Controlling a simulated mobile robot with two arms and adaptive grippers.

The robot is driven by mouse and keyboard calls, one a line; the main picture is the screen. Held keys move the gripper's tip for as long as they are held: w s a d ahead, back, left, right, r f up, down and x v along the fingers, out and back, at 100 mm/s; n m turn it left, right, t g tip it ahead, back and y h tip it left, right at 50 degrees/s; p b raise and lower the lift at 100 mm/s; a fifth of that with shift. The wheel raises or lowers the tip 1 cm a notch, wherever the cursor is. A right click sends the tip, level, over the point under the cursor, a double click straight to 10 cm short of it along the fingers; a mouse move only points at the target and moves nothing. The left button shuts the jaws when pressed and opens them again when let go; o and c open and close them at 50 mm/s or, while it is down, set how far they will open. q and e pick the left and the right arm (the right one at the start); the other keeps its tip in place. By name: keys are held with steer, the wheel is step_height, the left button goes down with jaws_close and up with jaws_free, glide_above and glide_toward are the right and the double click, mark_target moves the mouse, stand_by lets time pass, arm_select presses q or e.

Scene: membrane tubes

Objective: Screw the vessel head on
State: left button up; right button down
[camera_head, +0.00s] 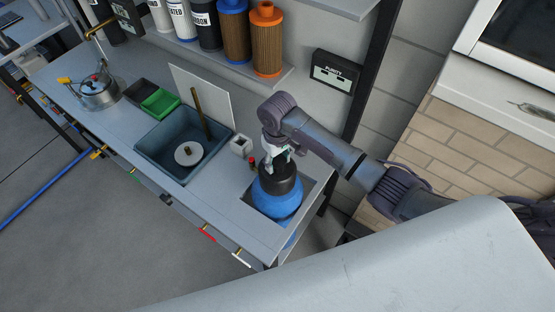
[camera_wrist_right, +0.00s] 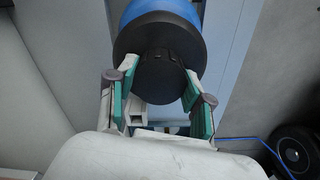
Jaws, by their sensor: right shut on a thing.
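The blue vessel (camera_head: 276,203) stands upright in a cut-out at the right end of the bench. The black vessel head (camera_head: 283,181) sits on top of it. My right gripper (camera_head: 277,163) reaches down onto the head from above. In the right wrist view the fingers of my right gripper (camera_wrist_right: 158,93) lie on both sides of the head's narrower black top (camera_wrist_right: 160,75), shut on it. The blue vessel (camera_wrist_right: 160,10) shows beyond the head there. The thread between head and vessel is hidden. My left gripper is not in view.
A dark basin (camera_head: 160,160) with a white disc (camera_head: 188,153) and a brown rod (camera_head: 198,110) is left of the vessel. A small white box (camera_head: 241,146) and a red-capped bottle (camera_head: 252,161) stand close beside it. A shelf (camera_head: 262,82) holds filter cartridges above.

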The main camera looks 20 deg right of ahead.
steer(key=m, duration=0.2)
steer(key=shift+w+r+m, duration=0.2)
steer(key=shift+m, duration=0.1)
steer(key=c, duration=0.7)
jaws_free()
steer(key=o, duration=0.3)
steer(key=shift+s+d+f, duration=0.1)
steer(key=shift+s, duration=0.05)
steer(key=shift+f, duration=0.1)
